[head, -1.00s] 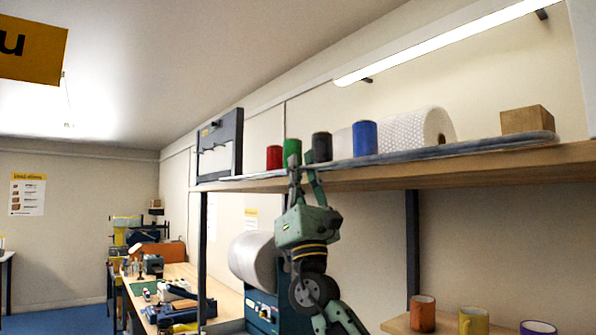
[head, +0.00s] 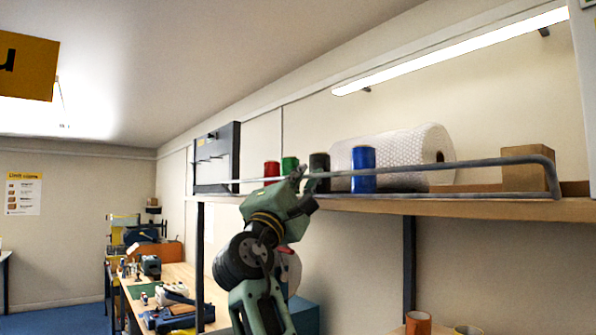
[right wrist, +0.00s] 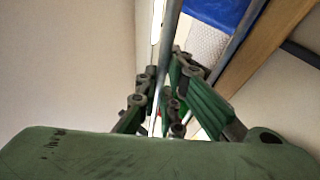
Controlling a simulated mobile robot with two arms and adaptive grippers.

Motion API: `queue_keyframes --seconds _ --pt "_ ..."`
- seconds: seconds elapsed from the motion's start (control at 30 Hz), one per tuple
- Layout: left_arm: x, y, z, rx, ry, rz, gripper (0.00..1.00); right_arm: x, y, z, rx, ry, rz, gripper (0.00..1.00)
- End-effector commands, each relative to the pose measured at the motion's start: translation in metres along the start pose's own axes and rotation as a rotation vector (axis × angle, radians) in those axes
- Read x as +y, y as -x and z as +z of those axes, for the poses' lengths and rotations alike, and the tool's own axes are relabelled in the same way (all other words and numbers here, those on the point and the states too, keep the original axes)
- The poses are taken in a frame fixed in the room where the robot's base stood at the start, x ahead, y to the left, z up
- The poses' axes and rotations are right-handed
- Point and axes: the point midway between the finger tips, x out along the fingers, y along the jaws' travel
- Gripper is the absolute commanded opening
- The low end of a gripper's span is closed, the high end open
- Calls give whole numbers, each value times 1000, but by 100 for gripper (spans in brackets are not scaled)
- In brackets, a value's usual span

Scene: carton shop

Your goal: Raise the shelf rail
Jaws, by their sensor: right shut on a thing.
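The shelf rail (head: 450,165) is a grey metal bar along the front of the high wooden shelf (head: 470,207). Its upper bar stands above the shelf edge, with a bent right end running down to a lower bar along the edge. My right gripper (head: 302,179) reaches up from below and is shut on the upper bar, in front of the cans. In the right wrist view a grey bar of the rail (right wrist: 166,48) runs between the green fingers (right wrist: 158,108). My left gripper is not in view.
Behind the rail stand a red can (head: 271,172), a green can (head: 289,166), a black can (head: 319,171), a blue can (head: 363,169), a bubble-wrap roll (head: 400,148) and a cardboard box (head: 526,165). Mugs (head: 418,323) sit on a lower shelf. A workbench (head: 180,272) is at left.

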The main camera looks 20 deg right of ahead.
Motion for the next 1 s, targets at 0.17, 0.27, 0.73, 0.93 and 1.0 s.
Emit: queue_keyframes --seconds 0.17,0.27,0.73,0.93,1.0 --pt "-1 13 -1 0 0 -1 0 5 -6 4 -2 -36 -72 0" --pt "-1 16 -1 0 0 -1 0 4 -7 4 -3 -45 -97 0" --pt "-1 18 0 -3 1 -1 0 2 -8 5 -4 -56 -125 0" --pt "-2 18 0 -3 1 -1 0 2 -8 5 -4 -55 -125 15" --pt "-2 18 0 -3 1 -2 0 2 -8 5 -4 -55 -125 21"
